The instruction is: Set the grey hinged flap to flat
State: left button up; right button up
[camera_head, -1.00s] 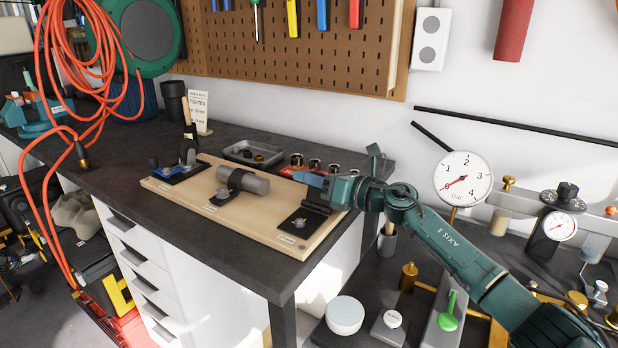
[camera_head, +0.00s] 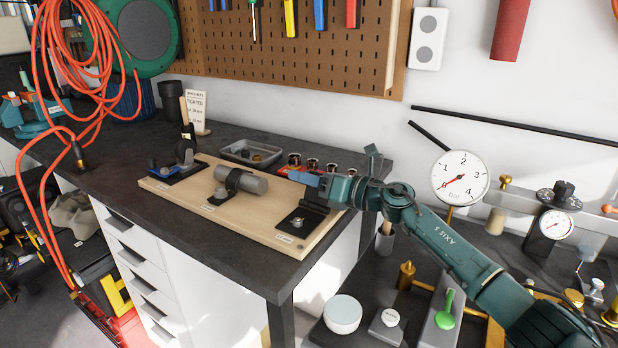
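A wooden board (camera_head: 256,227) lies on the dark workbench and carries several small fixtures. At its right end is a dark plate (camera_head: 289,226) with a small metal knob. A dark grey flap-like piece (camera_head: 315,203) rises at the plate's far edge, partly hidden by my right gripper; its exact angle is hard to tell. My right gripper (camera_head: 297,177), with blue fingers pointing left, is just above and behind this piece. I cannot tell whether it touches the piece or whether its fingers are apart. My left gripper is not in view.
A grey cylinder in a black clamp (camera_head: 242,181) and a blue-handled toggle clamp (camera_head: 180,168) share the board. A grey tray (camera_head: 250,153) and several small jars (camera_head: 312,163) stand behind. The bench front is clear.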

jog(key=shift+d, duration=0.1)
jog(key=shift+s+d, duration=0.2)
jog(key=shift+d, duration=0.15)
jog(key=b+v, duration=0.1)
jog(key=v, duration=1.1)
jog(key=shift+s, duration=0.1)
